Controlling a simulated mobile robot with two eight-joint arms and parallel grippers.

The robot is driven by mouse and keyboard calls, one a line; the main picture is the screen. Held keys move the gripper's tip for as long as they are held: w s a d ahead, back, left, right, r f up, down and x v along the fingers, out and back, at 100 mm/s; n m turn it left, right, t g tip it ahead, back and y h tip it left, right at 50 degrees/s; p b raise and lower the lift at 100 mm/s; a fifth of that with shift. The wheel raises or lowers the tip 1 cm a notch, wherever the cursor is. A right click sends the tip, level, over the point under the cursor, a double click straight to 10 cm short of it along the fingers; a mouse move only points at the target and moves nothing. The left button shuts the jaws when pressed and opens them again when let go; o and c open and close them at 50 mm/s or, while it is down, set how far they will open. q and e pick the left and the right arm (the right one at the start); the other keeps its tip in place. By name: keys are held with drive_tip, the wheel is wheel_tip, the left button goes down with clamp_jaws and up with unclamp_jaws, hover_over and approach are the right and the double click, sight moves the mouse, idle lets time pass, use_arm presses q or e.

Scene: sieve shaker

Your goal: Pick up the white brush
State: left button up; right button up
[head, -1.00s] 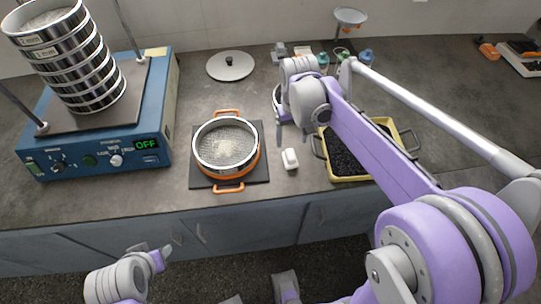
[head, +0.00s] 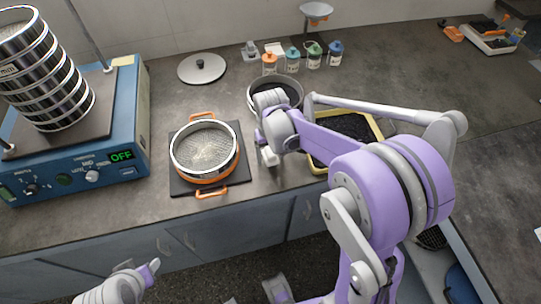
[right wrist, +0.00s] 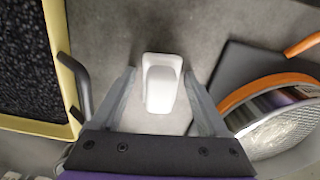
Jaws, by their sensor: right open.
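The white brush (head: 269,157) is on the dark bench, right of the sieve on its black mat, partly hidden by my right gripper. My right gripper (head: 264,142) is low over it, pointing down. In the right wrist view the white brush (right wrist: 162,85) shows between the two open fingers of the right gripper (right wrist: 158,80), with a gap on both sides. My left gripper (head: 151,268) is at the lower left, in front of the cabinets and away from the brush; its jaws are too small to read.
A sieve with an orange rim (head: 204,152) stands left of the brush. A yellow tray of black grains (head: 318,163) is on the right. A dark-filled bowl (head: 289,86), several small bottles and a metal lid (head: 202,68) stand behind. The blue shaker (head: 125,120) is at the left.

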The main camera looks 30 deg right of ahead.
clamp_jaws()
idle(0.3)
drive_tip(key=shift+r, duration=0.15)
wheel_tip(320, 180, up, 10)
drive_tip(key=shift+f+p, duration=0.1)
drive_tip(key=shift+p, duration=0.3)
drive_tip(key=c, duration=0.6)
unclamp_jaws()
drive_tip(key=shift+c, duration=0.2)
drive_tip(key=c, duration=0.5)
